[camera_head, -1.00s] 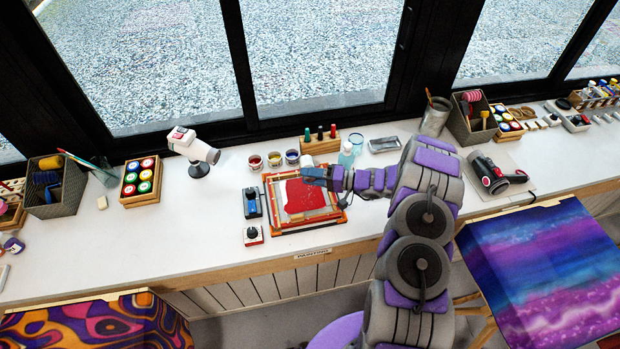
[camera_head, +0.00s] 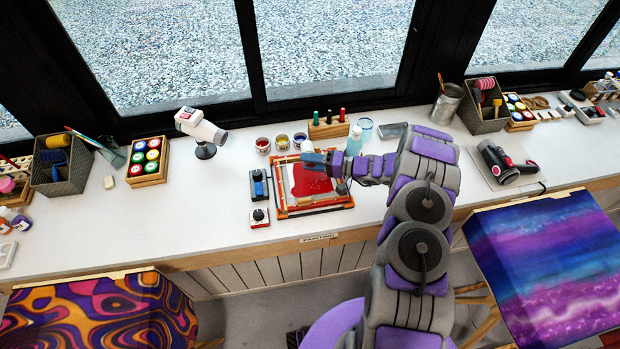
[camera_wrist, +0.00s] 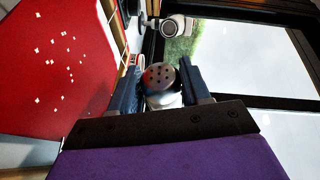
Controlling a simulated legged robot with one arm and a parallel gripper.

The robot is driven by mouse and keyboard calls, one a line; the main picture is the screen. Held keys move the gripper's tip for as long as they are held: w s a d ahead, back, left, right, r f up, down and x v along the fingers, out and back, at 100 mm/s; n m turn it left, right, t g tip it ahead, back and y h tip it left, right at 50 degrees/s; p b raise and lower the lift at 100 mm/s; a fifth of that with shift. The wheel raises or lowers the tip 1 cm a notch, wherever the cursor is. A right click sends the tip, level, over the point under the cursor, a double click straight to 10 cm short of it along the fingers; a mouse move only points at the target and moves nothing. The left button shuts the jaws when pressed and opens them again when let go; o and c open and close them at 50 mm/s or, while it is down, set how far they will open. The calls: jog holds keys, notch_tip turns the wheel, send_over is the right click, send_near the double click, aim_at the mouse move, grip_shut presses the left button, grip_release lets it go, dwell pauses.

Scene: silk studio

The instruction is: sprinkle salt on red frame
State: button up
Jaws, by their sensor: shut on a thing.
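The frame with red silk (camera_head: 310,182) lies flat on the white bench, with a wood and orange border. In the wrist view the red silk (camera_wrist: 52,55) fills the left side and carries several pale salt specks. My gripper (camera_head: 318,158) is over the back part of the frame. In the wrist view my gripper (camera_wrist: 156,85) is shut on a salt shaker (camera_wrist: 159,76), whose round metal top with holes shows between the blue fingers. The shaker's lower body is mostly hidden.
Paint jars (camera_head: 281,142) and a wooden block with bottles (camera_head: 328,125) stand behind the frame. A blue-and-black device (camera_head: 259,184) sits at its left. A white heat tool (camera_head: 201,128) stands farther left. A clear bottle (camera_head: 354,142) is close to my arm.

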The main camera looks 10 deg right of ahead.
jog(key=shift+w+a+b, duration=0.45)
jog(key=shift+w+a, duration=0.3)
jog(key=shift+a, duration=0.1)
jog(key=shift+w+a+b, duration=0.35)
jog(key=shift+w+b, duration=0.15)
jog(key=shift+w, duration=0.4)
jog(key=shift+a, duration=0.1)
